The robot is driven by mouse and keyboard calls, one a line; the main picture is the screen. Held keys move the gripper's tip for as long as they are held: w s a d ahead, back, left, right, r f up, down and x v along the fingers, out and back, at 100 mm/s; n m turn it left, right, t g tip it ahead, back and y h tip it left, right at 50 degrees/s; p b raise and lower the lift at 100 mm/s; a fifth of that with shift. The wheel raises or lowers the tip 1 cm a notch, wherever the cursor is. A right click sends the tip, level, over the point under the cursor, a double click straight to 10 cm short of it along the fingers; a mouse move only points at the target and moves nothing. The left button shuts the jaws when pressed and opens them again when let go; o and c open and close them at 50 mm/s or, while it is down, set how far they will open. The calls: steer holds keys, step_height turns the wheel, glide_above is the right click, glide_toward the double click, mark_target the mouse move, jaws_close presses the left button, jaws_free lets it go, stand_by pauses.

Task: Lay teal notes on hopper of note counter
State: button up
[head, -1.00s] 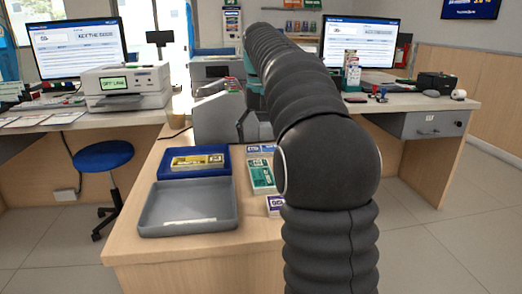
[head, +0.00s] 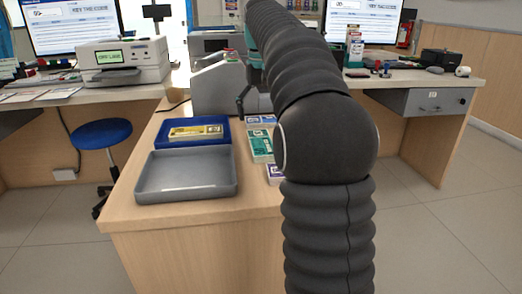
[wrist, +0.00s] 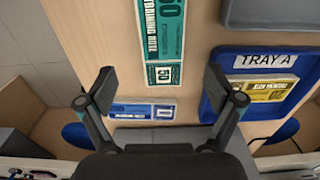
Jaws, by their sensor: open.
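The teal notes (head: 260,146) lie flat on the wooden desk, right of the trays and partly behind my arm. In the wrist view the teal notes (wrist: 160,40) show a "50" and "TRAINING NOTE"; their near end lies beyond and between my fingertips. My gripper (wrist: 160,86) is open and empty, above the desk. In the head view my gripper (head: 246,98) is mostly hidden by my arm, with one dark finger showing. A grey machine (head: 218,90), which looks like the note counter, stands at the back of the desk; its hopper is not clear.
Blue notes (wrist: 143,111) lie below the teal ones in the wrist view. Purple notes (head: 274,172) lie nearer me. Blue Tray A (wrist: 212,92) holds yellow notes (wrist: 268,91). An empty-looking grey tray (head: 146,190) stands in front. A blue stool (head: 101,134) is left.

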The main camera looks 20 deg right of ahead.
mark_target(261, 141)
steer(key=shift+a+f+b, duration=0.15)
steer(key=shift+f+b, duration=0.85)
steer(key=shift+f, duration=2.45)
steer(key=c, duration=1.4)
steer(key=shift+r, duration=0.2)
